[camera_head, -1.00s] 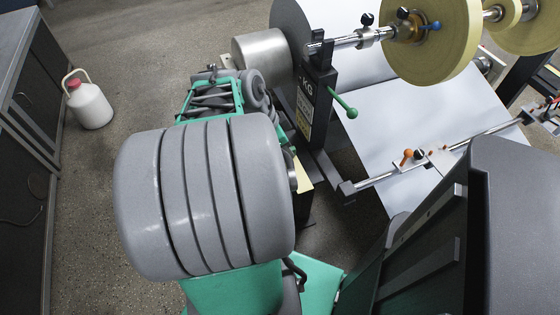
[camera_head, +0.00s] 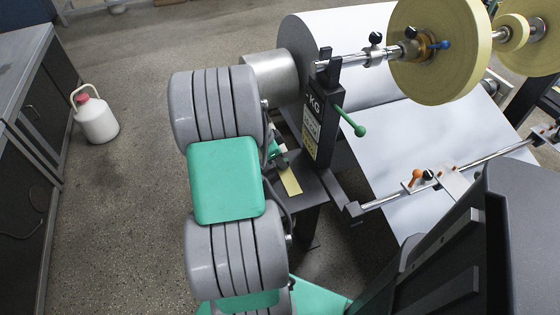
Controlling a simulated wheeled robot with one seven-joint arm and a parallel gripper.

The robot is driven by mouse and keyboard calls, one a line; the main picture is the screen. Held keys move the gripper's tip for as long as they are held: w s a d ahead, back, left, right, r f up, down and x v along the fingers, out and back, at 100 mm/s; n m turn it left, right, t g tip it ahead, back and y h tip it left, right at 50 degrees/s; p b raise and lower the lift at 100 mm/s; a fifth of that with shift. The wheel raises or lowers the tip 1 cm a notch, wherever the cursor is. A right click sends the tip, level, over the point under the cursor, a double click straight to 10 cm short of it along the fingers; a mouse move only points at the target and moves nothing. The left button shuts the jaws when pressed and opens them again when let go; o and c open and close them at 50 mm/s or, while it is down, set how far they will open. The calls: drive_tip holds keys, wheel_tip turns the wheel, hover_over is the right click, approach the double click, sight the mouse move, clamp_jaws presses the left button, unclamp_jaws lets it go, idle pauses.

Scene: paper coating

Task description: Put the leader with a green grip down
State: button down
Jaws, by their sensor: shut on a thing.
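I cannot make out a leader for certain. A green-tipped lever (camera_head: 350,122) sticks out to the right from the dark "KG" post (camera_head: 316,110), and I cannot tell whether it is the thing named. A narrow yellowish strip (camera_head: 291,180) shows beside the foot of the post, just right of my arm.
A white paper roll (camera_head: 350,60) and web stand behind the post. Yellow rolls (camera_head: 435,50) sit on a shaft at the upper right. A rod with an orange knob (camera_head: 416,177) crosses the right. A white jug (camera_head: 97,122) stands on the open floor by the dark cabinet (camera_head: 25,130).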

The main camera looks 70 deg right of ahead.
drive_tip(key=shift+f, duration=0.2)
drive_tip(key=c, duration=1.4)
unclamp_jaws()
drive_tip(key=shift+c, duration=0.2)
